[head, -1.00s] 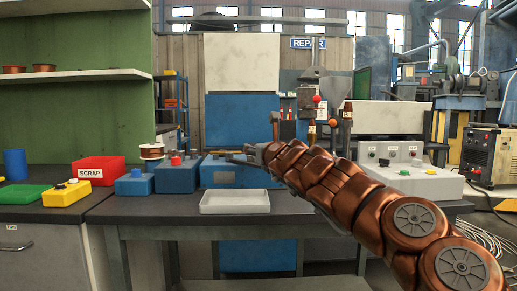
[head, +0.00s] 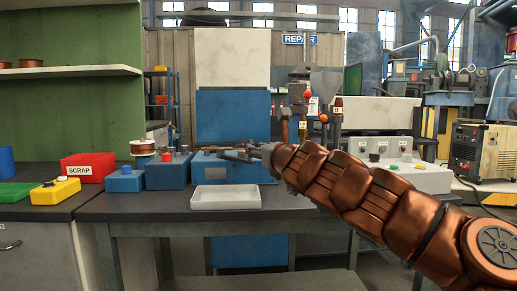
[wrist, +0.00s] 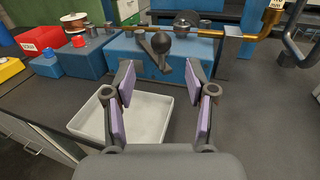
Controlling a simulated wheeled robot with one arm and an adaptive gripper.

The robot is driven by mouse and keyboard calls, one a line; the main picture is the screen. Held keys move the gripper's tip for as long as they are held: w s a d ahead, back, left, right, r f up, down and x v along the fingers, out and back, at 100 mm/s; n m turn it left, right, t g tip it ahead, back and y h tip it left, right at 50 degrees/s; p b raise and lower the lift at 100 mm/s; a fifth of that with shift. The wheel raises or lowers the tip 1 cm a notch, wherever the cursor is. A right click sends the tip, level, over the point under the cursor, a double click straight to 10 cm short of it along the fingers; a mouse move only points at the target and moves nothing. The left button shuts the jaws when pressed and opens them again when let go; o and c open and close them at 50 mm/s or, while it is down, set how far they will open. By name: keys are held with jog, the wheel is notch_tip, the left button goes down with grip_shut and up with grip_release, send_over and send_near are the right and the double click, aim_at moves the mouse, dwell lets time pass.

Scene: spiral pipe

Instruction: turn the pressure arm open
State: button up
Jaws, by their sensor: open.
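A dark lever with a round black knob (wrist: 161,43), which looks like the pressure arm, sits on the near edge of the blue machine (wrist: 125,58) in the wrist view. My gripper (wrist: 165,78) is open and empty, with its purple-padded fingers spread on either side of the view. The knob shows beyond the fingertips, roughly centred between them, and looks apart from them. In the head view my gripper (head: 245,152) is in front of the blue machine (head: 210,172), and the lever cannot be made out there.
A white tray (head: 226,207) lies on the dark bench below my gripper. A brass pipe (wrist: 205,33) runs behind the knob. Blue boxes (head: 168,174), a red scrap bin (head: 85,170) and a yellow box (head: 55,192) stand to the left. A grey control box (head: 400,176) stands right.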

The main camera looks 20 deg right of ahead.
jog(key=shift+s+a, duration=0.1)
jog(key=shift+s, duration=0.9)
